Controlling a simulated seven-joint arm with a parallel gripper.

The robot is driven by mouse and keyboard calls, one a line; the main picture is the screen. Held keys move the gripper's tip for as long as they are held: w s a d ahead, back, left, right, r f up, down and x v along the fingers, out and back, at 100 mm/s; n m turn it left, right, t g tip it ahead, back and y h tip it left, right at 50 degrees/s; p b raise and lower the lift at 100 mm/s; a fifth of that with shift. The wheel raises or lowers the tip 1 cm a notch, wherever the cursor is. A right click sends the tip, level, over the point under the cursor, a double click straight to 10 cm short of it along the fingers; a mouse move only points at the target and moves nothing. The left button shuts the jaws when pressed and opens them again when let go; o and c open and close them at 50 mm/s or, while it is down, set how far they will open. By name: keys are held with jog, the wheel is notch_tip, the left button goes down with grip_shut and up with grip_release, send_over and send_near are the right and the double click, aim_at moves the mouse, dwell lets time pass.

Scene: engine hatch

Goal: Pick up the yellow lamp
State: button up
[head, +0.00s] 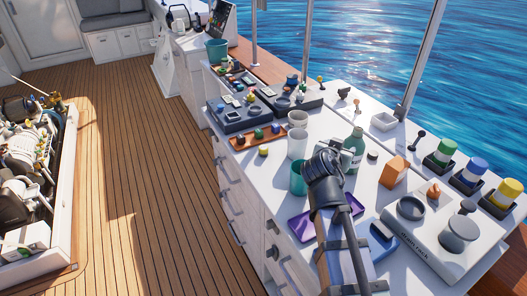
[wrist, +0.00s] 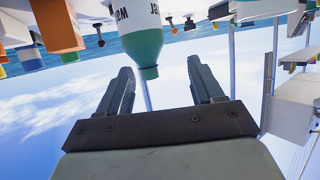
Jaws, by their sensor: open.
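A small yellow lamp-like piece (head: 263,151) sits on the white counter just in front of the orange tray (head: 270,137), in the head view. It looks like the yellow lamp, but is too small to make out in detail. I cannot pick it out in the wrist view. My gripper (head: 325,165) is above the counter, to the right of the yellow piece and apart from it, near the cups and the green bottle. In the wrist view the gripper (wrist: 162,82) shows two spread fingers with nothing held between them.
The green bottle (head: 353,150) shows upside down in the wrist view (wrist: 141,45), beyond the fingers. White cups (head: 297,144) and a teal cup (head: 298,178) stand between gripper and yellow piece. An orange block (head: 394,172) stands right. A purple tray (head: 299,226) lies in front.

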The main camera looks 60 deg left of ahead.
jog(key=s+a+r+g, duration=0.15)
jog(key=a+r, duration=0.25)
jog(key=a, duration=0.6)
jog(key=s+a+r+g, duration=0.15)
jog(key=a+r, duration=0.25)
jog(key=a, duration=0.7)
jog(key=n+g+h, duration=0.5)
jog(key=n+g, duration=0.3)
jog(key=n, duration=0.2)
send_near(264, 147)
jog(key=f, duration=0.3)
jog(key=shift+w+a+f, duration=0.15)
jog(key=shift+w+a, duration=0.1)
jog(key=shift+w, duration=0.1)
jog(key=shift+s+a+f, duration=0.1)
jog(key=shift+a+f, duration=0.1)
jog(key=shift+f, duration=0.7)
jog(key=shift+s+a+f, duration=0.1)
jog(key=shift+a+f, duration=0.1)
jog(key=shift+f, duration=0.7)
jog(key=shift+a+f, duration=0.2)
jog(key=shift+f, duration=0.7)
jog(key=c, duration=1.1)
